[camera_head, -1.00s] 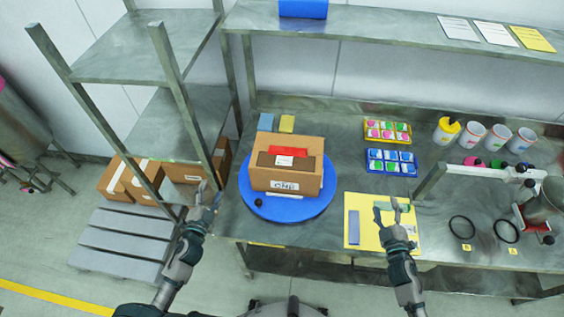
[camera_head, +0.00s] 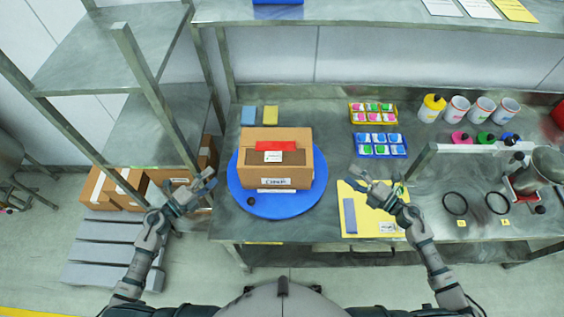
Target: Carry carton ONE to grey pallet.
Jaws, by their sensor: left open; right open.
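Carton ONE (camera_head: 288,184) is a brown cardboard box with a white label on its front and a red item and a white card at its top. It sits upright on the round blue turntable (camera_head: 254,205) on the steel bench. The grey pallet (camera_head: 108,250) is a slatted platform on the floor at lower left. My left gripper (camera_head: 200,184) is open and empty, left of the turntable and apart from the carton. My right gripper (camera_head: 379,190) is open and empty over the yellow mat (camera_head: 360,222), right of the carton and apart from it.
A steel rack (camera_head: 150,82) stands at left, with brown cartons (camera_head: 120,187) on the floor behind the pallet. Yellow (camera_head: 372,122) and blue (camera_head: 380,154) trays, several bottles and cups, and a metal apparatus (camera_head: 548,165) occupy the bench's right side.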

